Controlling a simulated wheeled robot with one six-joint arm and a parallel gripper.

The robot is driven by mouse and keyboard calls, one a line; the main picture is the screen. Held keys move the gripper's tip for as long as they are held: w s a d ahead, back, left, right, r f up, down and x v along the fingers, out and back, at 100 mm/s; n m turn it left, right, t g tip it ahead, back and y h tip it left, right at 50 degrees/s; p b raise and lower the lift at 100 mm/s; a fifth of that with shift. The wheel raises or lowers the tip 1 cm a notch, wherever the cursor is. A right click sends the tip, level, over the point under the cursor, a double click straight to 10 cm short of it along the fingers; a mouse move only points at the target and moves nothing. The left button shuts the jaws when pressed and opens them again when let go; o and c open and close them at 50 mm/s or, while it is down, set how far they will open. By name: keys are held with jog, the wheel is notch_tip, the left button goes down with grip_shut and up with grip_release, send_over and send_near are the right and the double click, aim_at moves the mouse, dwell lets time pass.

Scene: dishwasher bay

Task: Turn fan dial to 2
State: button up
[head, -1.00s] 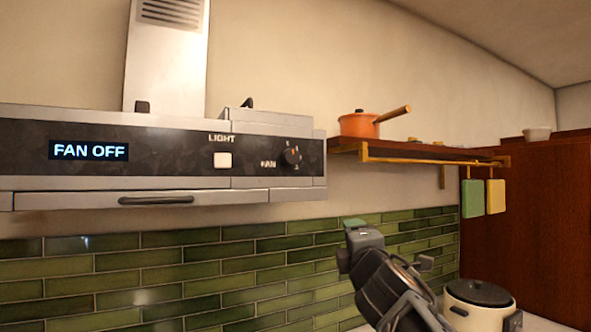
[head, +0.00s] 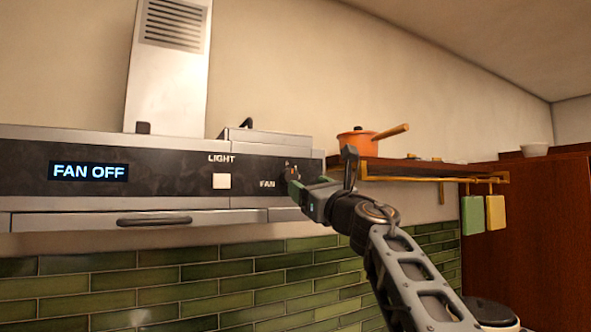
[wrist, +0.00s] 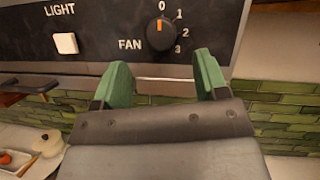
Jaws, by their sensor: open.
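The fan dial (wrist: 161,35) is a round black knob on the dark hood panel. Its orange mark points up at 0, with 1, 2 and 3 printed down its right side. My gripper (wrist: 162,72) is open and empty, its two green-padded fingers just below the dial and apart on either side of it in the wrist view. In the head view my gripper (head: 296,186) is in front of the dial and largely hides it. The display (head: 88,171) reads FAN OFF.
The white light button (head: 222,181) is left of the dial. A wooden shelf (head: 420,170) with an orange pot (head: 357,143) is close to the right of my gripper. Green tiles (head: 150,279) cover the wall below the hood.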

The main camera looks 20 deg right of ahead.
aim_at(292, 176)
jog(key=shift+p+x, duration=1.4)
jog(key=shift+x, duration=1.8)
jog(key=shift+c, duration=0.5)
jog(key=c, duration=0.8)
